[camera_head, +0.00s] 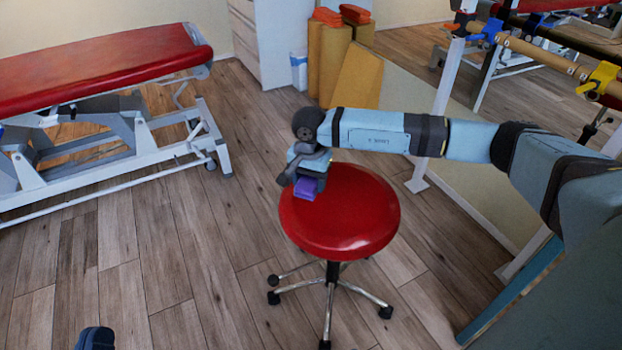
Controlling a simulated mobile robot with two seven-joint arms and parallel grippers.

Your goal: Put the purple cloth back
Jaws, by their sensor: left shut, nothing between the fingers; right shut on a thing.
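The purple cloth (306,188) shows as a small folded purple piece at my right gripper (307,180). That gripper points down and is shut on the cloth, over the left back part of the red stool seat (350,220). I cannot tell whether the cloth touches the seat. The fingers and wrist hide part of the cloth. My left gripper (97,338) shows only as a small dark blue part at the bottom edge on the left. It is shut and empty, far from the cloth.
A red treatment table (100,65) on a white frame stands at the left. A white cabinet (275,45), a white and blue bin (299,70) and orange-yellow rolls (330,60) stand at the back. Rails (535,58) run at the right. The wooden floor (180,260) at left front is clear.

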